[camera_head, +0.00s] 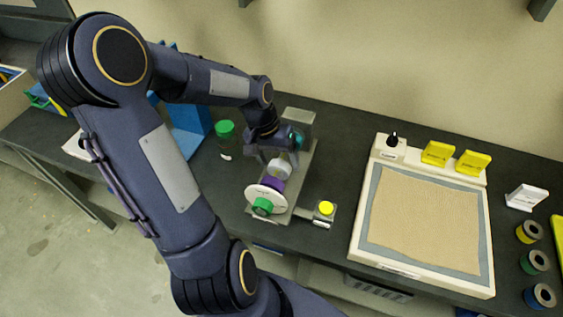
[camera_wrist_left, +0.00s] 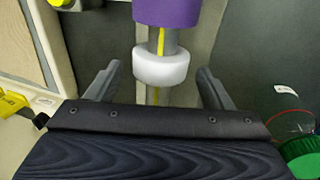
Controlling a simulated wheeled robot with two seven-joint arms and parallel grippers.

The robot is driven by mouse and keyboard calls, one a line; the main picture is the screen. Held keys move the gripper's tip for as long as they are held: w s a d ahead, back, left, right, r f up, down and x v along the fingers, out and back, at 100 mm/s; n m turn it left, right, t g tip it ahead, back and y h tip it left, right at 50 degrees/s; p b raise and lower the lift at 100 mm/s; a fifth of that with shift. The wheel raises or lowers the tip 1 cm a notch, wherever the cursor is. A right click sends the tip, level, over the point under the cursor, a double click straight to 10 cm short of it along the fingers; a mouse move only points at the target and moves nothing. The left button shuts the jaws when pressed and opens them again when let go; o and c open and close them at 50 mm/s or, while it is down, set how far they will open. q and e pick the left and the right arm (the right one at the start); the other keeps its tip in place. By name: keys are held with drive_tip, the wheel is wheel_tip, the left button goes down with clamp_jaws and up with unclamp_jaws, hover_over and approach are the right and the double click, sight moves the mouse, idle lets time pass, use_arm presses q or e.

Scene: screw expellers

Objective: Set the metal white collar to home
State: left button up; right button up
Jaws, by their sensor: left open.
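The white collar (camera_head: 280,168) sits on the shaft of the screw expeller (camera_head: 300,130). In the left wrist view the white collar (camera_wrist_left: 161,66) is a smooth white ring around a grey shaft with a yellow line. The purple collar (camera_head: 270,184) is farther along, toward the white disc (camera_head: 266,197) and the green knob (camera_head: 262,206); it also shows in the wrist view (camera_wrist_left: 166,12). My left gripper (camera_head: 272,157) is open at the shaft, its fingers (camera_wrist_left: 159,78) on either side of the white collar, with gaps visible on both sides. My right gripper is out of view.
A yellow button (camera_head: 326,208) on a small box stands beside the expeller. A green-lidded jar (camera_head: 226,128) is left of it, near a blue stand (camera_head: 188,130). A framed sand-coloured panel (camera_head: 370,225) with yellow signs (camera_head: 438,153) lies right. Several spools (camera_head: 535,262) stand at the far right.

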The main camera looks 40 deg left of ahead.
sight(285, 154)
use_arm(q)
drive_tip(key=shift+x, duration=1.2)
drive_tip(key=c, duration=1.4)
drive_tip(key=w, duration=0.2)
drive_tip(key=w+a, duration=0.1)
drive_tip(key=shift+w+a, duration=0.1)
drive_tip(key=shift+w, duration=0.3)
drive_tip(key=o, duration=1.4)
